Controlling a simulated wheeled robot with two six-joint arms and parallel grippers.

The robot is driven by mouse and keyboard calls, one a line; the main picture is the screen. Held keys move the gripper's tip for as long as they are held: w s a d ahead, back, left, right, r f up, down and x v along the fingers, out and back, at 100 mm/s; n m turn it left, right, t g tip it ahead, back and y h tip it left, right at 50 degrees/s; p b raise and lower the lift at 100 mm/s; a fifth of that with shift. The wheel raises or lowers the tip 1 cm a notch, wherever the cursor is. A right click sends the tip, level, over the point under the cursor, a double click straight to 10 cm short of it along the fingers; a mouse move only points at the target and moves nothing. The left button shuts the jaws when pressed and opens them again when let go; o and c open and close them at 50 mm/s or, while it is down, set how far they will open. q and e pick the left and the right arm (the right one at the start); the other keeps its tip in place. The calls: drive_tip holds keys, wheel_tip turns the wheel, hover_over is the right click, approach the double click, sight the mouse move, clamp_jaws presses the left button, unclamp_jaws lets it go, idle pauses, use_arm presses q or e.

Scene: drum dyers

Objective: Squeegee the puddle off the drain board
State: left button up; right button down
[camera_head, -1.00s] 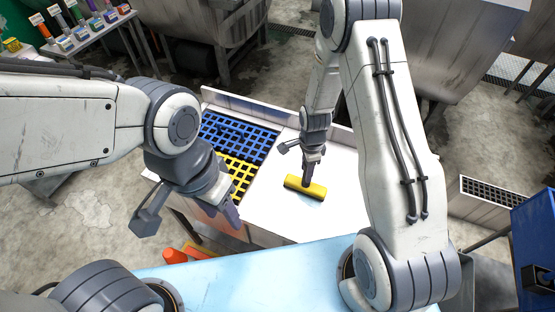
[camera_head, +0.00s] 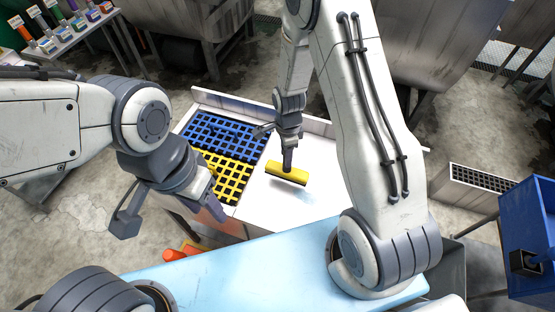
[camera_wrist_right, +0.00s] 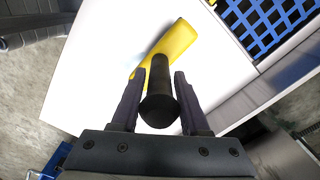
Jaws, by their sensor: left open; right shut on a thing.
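The squeegee has a yellow head (camera_head: 287,175) and a black handle, which also shows end-on in the right wrist view (camera_wrist_right: 159,95). My right gripper (camera_head: 288,157) is shut on the handle, with a finger on each side. The head is at or just above the white drain board (camera_head: 318,180); contact is hard to tell. A faint bluish wet patch (camera_head: 291,196), apparently the puddle, shows just in front of the head. Its full outline is unclear. My left gripper (camera_head: 217,209) is open and empty, near the board's front left edge.
Blue grating (camera_head: 222,135) and yellow grating (camera_head: 222,176) lie left of the bare board. A raised ledge (camera_head: 240,103) runs along its back. A light blue surface (camera_head: 240,272) is in front. A blue bin (camera_head: 528,245) stands at right, and orange objects (camera_head: 175,254) lie low at left.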

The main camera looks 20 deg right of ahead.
drive_tip(key=shift+r+p, duration=1.2)
drive_tip(key=shift+r, duration=0.75)
drive_tip(key=shift+s+f, duration=0.1)
